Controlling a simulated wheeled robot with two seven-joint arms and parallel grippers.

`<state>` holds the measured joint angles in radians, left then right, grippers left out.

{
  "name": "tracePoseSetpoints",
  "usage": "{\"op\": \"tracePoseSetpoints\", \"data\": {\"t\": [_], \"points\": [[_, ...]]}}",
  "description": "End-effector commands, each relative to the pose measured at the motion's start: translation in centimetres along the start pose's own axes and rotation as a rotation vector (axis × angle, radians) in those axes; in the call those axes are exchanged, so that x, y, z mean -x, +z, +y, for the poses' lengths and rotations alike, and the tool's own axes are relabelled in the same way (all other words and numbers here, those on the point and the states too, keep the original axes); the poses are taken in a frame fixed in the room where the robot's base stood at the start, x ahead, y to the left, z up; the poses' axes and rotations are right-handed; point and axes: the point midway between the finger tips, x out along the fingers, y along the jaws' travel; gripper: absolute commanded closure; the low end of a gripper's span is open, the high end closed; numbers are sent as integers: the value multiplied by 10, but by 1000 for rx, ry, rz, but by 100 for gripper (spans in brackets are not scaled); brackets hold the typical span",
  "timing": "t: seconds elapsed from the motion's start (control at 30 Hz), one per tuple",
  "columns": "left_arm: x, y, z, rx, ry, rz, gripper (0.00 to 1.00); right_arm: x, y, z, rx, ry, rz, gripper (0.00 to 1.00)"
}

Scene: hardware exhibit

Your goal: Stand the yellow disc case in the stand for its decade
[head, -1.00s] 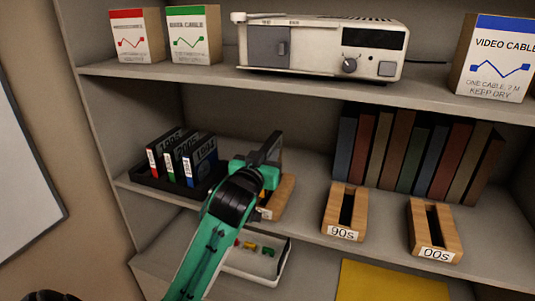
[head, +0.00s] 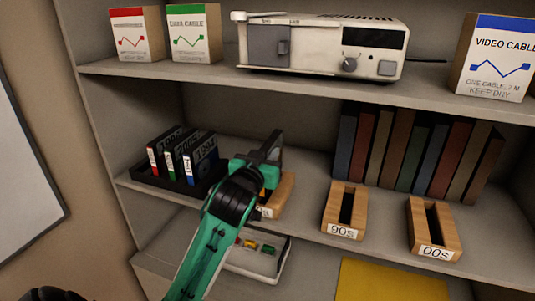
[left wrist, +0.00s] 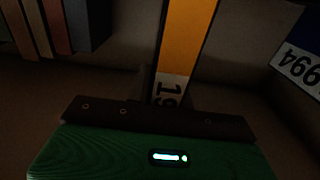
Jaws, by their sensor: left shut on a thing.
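My left gripper (head: 262,162) is shut on the yellow disc case (left wrist: 187,38). The case stands roughly upright in the left wrist view, with a white label starting "19"; its other digits are hidden. In the head view the gripper and arm hide most of the case. They are at the leftmost wooden stand (head: 284,197), whose label is mostly covered. I cannot tell whether the case is inside its slot or just above. The 90s stand (head: 331,216) and the 00s stand (head: 419,222) are empty. My right gripper is not in view.
A dark rack (head: 150,180) with several labelled cases stands left of the gripper. Several books (head: 410,150) stand behind the stands. An upper shelf (head: 210,77) holds boxes and a white device (head: 320,45). A pale tray (head: 250,262) sits below.

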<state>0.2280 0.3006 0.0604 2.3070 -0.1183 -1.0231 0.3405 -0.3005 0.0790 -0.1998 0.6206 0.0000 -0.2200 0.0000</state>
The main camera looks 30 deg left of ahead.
Motion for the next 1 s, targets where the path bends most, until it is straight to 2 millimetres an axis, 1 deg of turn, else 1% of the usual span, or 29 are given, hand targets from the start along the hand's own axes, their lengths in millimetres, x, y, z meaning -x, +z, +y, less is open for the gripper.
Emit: {"op": "tracePoseSetpoints", "data": {"t": [0.27,0.57,1.0], "points": [[0,0,0,0,0,0,100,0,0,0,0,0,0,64],[-1,7,0,0,0,-1,100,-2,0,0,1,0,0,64],[-1,7,0,0,0,0,100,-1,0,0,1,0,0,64]]}}
